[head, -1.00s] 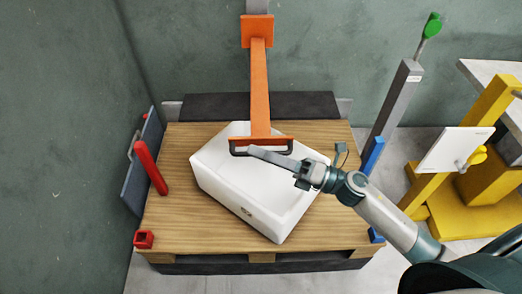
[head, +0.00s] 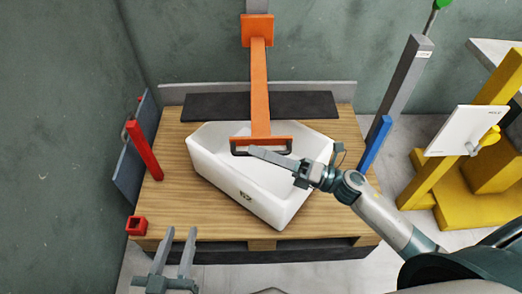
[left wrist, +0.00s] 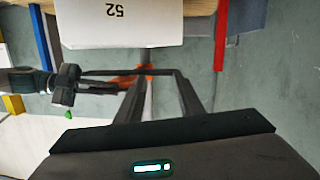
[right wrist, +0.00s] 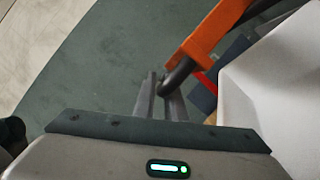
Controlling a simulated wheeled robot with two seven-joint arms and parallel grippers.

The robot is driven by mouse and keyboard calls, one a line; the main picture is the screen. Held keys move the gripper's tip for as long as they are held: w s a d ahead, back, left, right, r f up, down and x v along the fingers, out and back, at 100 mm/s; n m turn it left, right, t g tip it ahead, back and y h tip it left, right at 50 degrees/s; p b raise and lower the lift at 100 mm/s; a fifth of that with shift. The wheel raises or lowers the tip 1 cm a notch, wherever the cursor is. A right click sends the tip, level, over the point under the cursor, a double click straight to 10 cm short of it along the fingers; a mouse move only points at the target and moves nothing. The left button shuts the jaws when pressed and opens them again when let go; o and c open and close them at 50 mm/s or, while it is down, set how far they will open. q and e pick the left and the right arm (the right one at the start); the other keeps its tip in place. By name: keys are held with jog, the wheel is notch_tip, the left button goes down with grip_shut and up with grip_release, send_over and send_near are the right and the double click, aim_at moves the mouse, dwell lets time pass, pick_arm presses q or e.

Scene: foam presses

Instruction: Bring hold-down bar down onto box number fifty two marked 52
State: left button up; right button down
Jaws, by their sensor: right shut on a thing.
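The white box (head: 240,180) sits turned at an angle on a wooden pallet (head: 180,215). Its front carries the number 52, readable in the left wrist view (left wrist: 90,25). The orange hold-down bar (head: 259,85) reaches over the box from a bracket on a grey post. Its crosspiece and dark handle lie over the box's far part; I cannot tell whether it touches. My right gripper (head: 254,151) is shut on the dark handle, also seen in the right wrist view (right wrist: 178,75). My left gripper (head: 179,240) is open and empty before the pallet's front edge.
A red post (head: 145,150) and a red block (head: 136,225) stand at the pallet's left side. A blue post (head: 376,145) and a grey column (head: 400,90) stand at the right. A yellow stand (head: 430,175) with a white panel (head: 464,131) is further right.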

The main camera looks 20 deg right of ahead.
pick_arm(q)
jog(key=shift+w+d+r+t+h, duration=0.15)
jog(key=shift+r+t, duration=0.25)
jog(key=shift+r, duration=0.35)
jog(key=shift+s+d+r+t+h, duration=0.15)
jog(key=shift+r+t, duration=0.25)
jog(key=shift+r, duration=0.3)
pick_arm(e)
jog(key=shift+f, duration=0.6)
pick_arm(q)
jog(key=shift+w, duration=0.1)
pick_arm(e)
jog(key=c, duration=2.1)
grip_release()
jog(key=shift+d, duration=0.1)
